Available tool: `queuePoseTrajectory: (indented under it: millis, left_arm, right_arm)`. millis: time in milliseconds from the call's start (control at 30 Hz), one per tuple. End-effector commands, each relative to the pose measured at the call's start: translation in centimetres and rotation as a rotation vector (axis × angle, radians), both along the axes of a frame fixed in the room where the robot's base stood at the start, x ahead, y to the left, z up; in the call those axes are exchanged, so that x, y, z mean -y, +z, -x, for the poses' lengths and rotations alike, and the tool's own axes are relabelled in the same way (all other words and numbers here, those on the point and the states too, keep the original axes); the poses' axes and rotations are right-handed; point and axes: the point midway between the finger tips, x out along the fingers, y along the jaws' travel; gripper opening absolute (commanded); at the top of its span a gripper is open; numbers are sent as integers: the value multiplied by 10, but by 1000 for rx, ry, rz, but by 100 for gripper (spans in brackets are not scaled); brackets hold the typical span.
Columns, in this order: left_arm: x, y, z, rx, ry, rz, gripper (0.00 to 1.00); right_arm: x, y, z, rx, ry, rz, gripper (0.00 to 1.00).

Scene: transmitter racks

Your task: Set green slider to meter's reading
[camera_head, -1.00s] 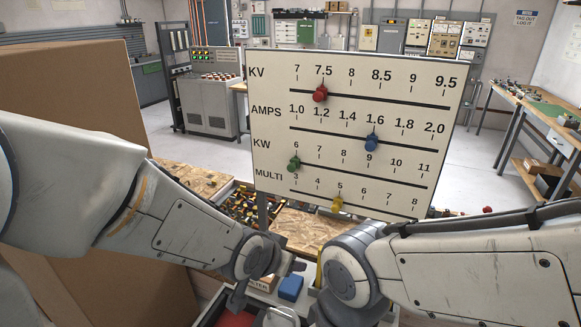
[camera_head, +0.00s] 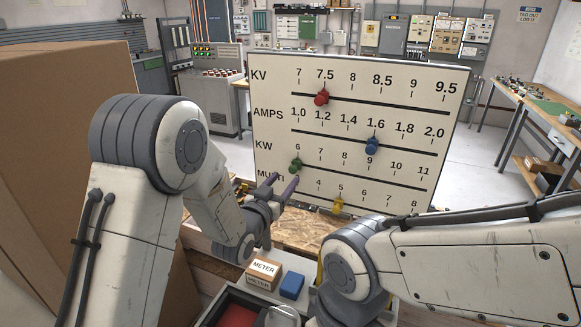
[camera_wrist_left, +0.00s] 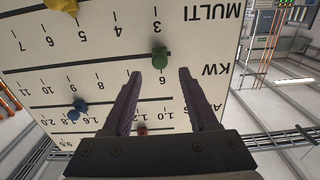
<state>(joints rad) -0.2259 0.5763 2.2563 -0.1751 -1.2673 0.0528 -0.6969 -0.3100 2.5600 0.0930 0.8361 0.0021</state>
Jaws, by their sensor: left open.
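The white board (camera_head: 460,130) carries several slider rows. The green slider (camera_head: 295,165) is at the left end of the KW row, by the 6 mark. It also shows in the left wrist view (camera_wrist_left: 159,57), just beyond and between the fingertips. My left gripper (camera_head: 285,184) is open and empty in front of the board, just below the green slider; its open fingers also show in the left wrist view (camera_wrist_left: 159,73). A box labelled METER (camera_head: 264,270) stands below the board; no reading shows on it. My right gripper is out of sight.
The red slider (camera_head: 321,98), blue slider (camera_head: 372,146) and yellow slider (camera_head: 339,204) sit on the other rows. A blue block (camera_head: 291,286) stands beside the METER box. A large cardboard box (camera_head: 70,110) stands at the left. My right arm occupies the lower right.

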Motion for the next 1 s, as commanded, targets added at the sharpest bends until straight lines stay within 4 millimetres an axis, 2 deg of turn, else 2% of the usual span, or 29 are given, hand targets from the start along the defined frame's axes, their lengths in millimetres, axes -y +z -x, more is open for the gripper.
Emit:
queuePoseTrajectory:
  millis: [33,300,667,700,833,867,1000]
  left_arm:
    - [4,4,-9,0,-1,0,59]
    - [18,2,-42,-2,0,-1,59]
    - [20,0,-48,-1,0,0,59]
    - [20,0,-48,-1,0,0,56]
    - [20,0,-48,-1,0,0,6]
    - [20,0,-48,-1,0,0,0]
    - [20,0,-48,-1,0,0,0]
  right_arm:
    - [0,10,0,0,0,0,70]
    - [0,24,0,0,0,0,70]
    - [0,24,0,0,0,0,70]
    - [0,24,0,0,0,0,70]
    - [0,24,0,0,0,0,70]
    - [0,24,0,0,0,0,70]
    - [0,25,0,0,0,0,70]
